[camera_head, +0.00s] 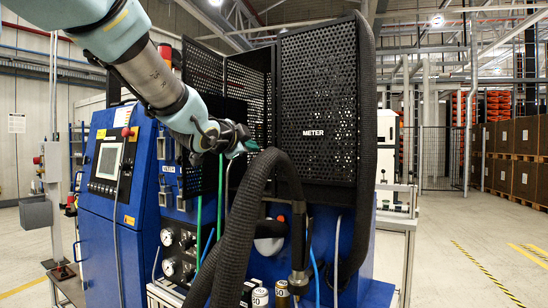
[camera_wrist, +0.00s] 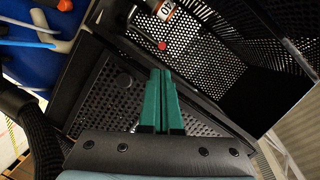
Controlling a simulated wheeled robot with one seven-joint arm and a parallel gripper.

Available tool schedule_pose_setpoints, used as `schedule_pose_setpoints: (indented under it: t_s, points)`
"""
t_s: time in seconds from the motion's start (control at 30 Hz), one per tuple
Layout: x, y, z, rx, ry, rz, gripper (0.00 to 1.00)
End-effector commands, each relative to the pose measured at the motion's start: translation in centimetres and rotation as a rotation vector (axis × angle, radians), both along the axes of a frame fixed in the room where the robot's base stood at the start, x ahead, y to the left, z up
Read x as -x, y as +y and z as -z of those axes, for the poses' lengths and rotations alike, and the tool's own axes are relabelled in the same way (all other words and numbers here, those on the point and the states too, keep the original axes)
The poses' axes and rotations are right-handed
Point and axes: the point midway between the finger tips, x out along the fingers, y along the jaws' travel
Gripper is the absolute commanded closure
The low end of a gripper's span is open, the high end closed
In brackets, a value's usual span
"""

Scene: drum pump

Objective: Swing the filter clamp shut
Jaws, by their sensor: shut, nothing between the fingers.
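My gripper (camera_head: 248,146) is in front of the black mesh panels in the head view. In the wrist view its green fingers (camera_wrist: 160,72) are together and empty. A thin lever with a red ball tip (camera_wrist: 162,46) shows just beyond the fingertips in the wrist view, apart from them in the picture. It lies near a metal fitting with an orange and white label (camera_wrist: 165,9), cut off by the top edge. I cannot tell for sure whether this is the filter clamp. No clamp can be made out in the head view, where the arm and panels may hide it.
The mesh panel marked METER (camera_head: 315,90) stands right of my gripper. A thick black hose (camera_head: 238,235) arches just below it. The blue cabinet with a screen (camera_head: 109,160) is at left, with gauges (camera_head: 168,267) lower down. Open floor (camera_head: 470,240) lies at right.

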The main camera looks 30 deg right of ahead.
Motion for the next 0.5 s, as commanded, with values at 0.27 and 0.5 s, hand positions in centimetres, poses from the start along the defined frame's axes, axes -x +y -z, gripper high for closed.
schedule_pose_setpoints:
  t_s: [0.27,0.5]
  points:
    - [0.39,-0.58,-0.54,0.002,-0.024,0.019,1.00]
    - [-0.06,-1.05,-0.36,0.001,-0.022,0.019,1.00]
